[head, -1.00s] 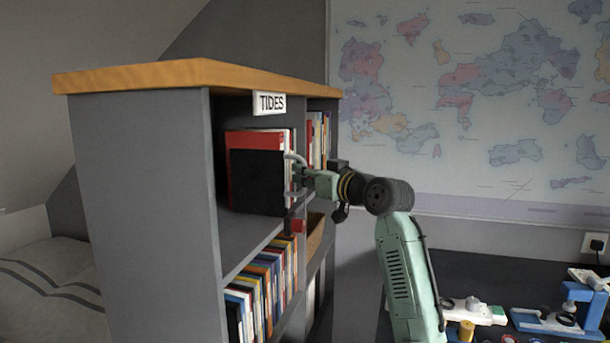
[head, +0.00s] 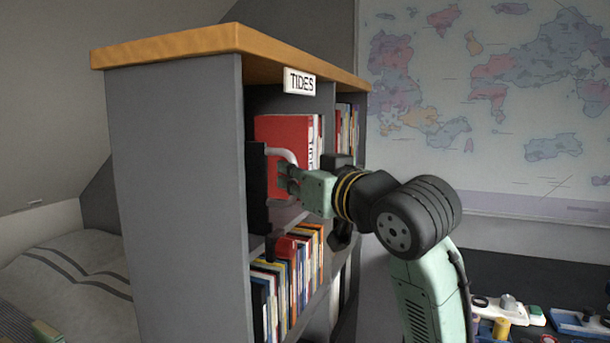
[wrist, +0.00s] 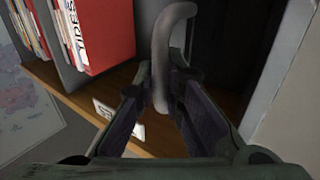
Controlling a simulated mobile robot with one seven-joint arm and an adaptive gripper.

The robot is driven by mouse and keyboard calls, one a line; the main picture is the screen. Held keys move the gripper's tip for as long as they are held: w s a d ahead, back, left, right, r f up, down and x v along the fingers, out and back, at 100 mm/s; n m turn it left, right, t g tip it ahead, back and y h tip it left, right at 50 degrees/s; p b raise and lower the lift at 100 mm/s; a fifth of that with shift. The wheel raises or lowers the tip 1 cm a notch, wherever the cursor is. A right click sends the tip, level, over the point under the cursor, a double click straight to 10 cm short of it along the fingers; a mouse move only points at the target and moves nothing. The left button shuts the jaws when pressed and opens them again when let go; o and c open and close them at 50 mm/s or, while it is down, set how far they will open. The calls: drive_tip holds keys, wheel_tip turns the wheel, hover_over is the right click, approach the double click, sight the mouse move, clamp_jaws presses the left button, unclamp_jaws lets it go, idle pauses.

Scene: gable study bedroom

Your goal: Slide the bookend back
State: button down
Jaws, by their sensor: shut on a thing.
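The bookend (head: 256,185) is a black upright plate in the upper shelf bay, close to the shelf's left side wall. A pale curved handle (head: 283,154) stands out from it. My gripper (head: 286,180) is shut on this handle at the bay's open front. In the wrist view the grey handle (wrist: 168,40) rises between the fingers (wrist: 160,95). The red books (head: 283,135) stand upright to the right of the bookend, and a gap seems to lie between them. The bookend's far edge is hard to make out in the shade.
Several books (head: 290,270) fill the lower bay. A dark desk with gear (head: 505,310) is at the right.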

drive_tip(key=shift+s+a, duration=0.15)
drive_tip(key=shift+s, duration=0.25)
drive_tip(key=c, duration=1.7)
unclamp_jaws()
drive_tip(key=v, duration=1.2)
